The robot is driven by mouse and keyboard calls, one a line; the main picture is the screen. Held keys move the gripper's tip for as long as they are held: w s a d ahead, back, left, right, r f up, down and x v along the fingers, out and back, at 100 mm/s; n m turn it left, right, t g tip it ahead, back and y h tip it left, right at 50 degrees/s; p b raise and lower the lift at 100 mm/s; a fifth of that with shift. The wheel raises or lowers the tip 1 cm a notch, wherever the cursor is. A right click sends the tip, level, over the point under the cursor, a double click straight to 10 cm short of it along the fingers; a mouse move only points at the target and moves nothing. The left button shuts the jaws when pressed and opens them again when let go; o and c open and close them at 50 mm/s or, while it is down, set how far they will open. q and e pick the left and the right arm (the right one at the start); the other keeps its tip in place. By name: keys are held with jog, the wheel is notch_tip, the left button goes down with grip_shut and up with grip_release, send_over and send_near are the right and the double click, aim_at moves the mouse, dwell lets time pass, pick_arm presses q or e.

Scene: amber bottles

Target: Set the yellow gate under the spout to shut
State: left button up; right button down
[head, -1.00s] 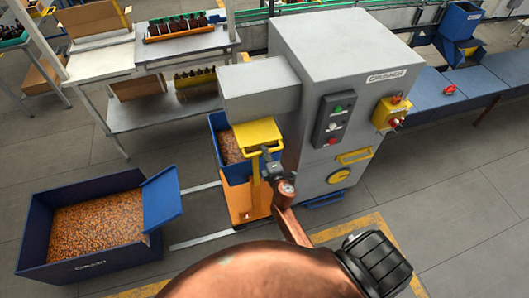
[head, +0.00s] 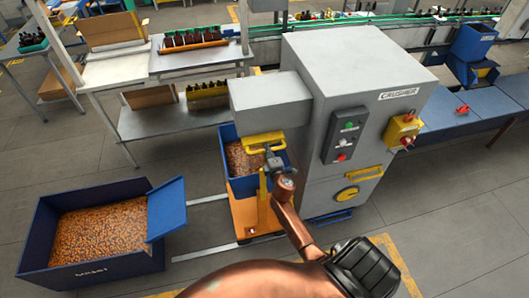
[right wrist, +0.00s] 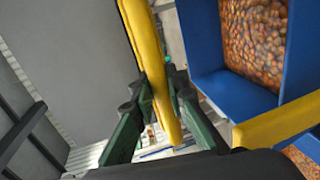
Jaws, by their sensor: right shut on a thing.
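The yellow gate (head: 262,138) sits under the grey spout (head: 270,104) of the crusher, with part of its plate and its handle standing out in front. My right gripper (head: 272,163) is at the handle's right side. In the right wrist view, the dark green fingers of my right gripper (right wrist: 155,118) are closed around a yellow bar (right wrist: 150,58), which appears to be the gate's handle. Below the gate is a blue bin (head: 235,180) of amber shards. My left gripper is out of view.
The bin stands on an orange cart (head: 250,222) with a yellow upright close to my right gripper. A larger blue bin of shards (head: 60,240) stands on the floor at left. The crusher (head: 350,110) rises to the right. Shelves with bottles (head: 190,65) are behind.

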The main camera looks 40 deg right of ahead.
jog(key=c, duration=1.9)
grip_release()
jog(key=shift+w+d, duration=0.1)
jog(key=shift+w, duration=0.05)
jog(key=shift+c, duration=0.2)
jog(key=shift+o, duration=0.2)
jog(key=shift+s, duration=0.2)
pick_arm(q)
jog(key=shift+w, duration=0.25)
pick_arm(e)
jog(key=v, duration=1.2)
jog(key=shift+w, duration=0.1)
